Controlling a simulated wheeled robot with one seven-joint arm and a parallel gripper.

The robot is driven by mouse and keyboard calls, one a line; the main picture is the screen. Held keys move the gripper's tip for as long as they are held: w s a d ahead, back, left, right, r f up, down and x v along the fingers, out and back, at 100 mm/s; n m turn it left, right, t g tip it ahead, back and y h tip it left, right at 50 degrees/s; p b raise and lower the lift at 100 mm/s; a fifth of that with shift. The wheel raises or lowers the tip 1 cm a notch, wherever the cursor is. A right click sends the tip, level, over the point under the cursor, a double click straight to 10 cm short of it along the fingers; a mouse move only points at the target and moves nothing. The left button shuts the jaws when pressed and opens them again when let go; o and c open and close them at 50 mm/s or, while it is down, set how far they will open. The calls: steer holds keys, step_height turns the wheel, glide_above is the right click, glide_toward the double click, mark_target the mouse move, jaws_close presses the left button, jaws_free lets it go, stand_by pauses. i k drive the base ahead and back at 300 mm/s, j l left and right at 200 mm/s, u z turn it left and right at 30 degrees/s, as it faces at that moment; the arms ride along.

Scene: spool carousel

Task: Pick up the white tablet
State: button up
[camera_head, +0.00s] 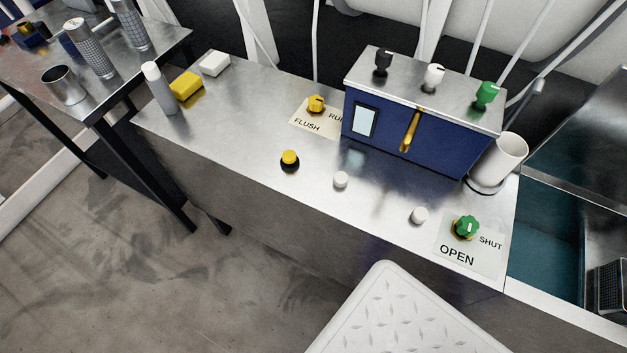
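Two small white round tablet-like pieces are on the metal counter (225,125). One white piece (340,180) is near the counter's middle, in front of the blue box. The other white piece (419,215) is farther right, left of the green knob. I cannot tell which of them is the tablet, or whether either is fixed down. A white block (214,63) also lies at the counter's back left, beside a yellow block. My gripper is not in view.
A blue box (390,135) with several knobs stands at the back right, beside a white cup (500,158). A yellow-topped button (289,158), yellow knob (316,104) and green knob (466,228) stick up. A white bottle (158,88) stands far left. A basin (545,235) is at right.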

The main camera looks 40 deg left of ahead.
mark_target(340, 179)
steer(key=u, duration=1.5)
